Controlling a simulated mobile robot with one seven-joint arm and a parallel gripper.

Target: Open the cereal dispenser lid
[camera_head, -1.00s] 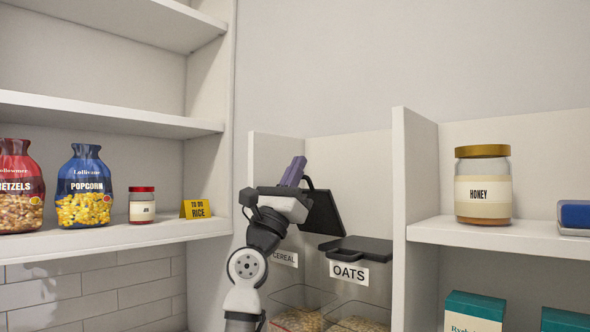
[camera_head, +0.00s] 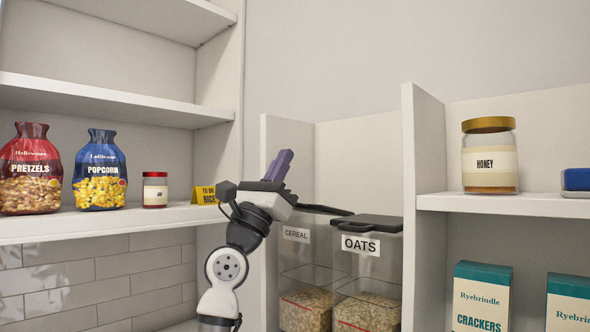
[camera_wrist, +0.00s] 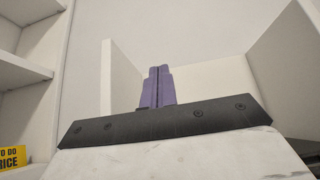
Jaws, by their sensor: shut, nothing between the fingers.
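The clear cereal dispenser (camera_head: 305,262) stands in the cubby, labelled CEREAL and partly filled with grain. Its black lid (camera_head: 325,210) now lies low and about flat across its top; its left part is hidden behind my arm, so I cannot tell whether it is fully seated. My gripper (camera_head: 279,165) has purple fingers, closed together and empty, pointing up above and to the left of the lid. The fingers also show in the wrist view (camera_wrist: 157,87), upright against the wall with nothing between them. The lid is not clearly visible there.
The OATS dispenser (camera_head: 368,280) with its black lid (camera_head: 367,223) stands just right of the cereal one. A white divider (camera_head: 424,200) bounds the cubby on the right. A honey jar (camera_head: 490,170) and cracker box (camera_head: 482,300) are beyond it. The left shelf (camera_head: 120,222) holds jars.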

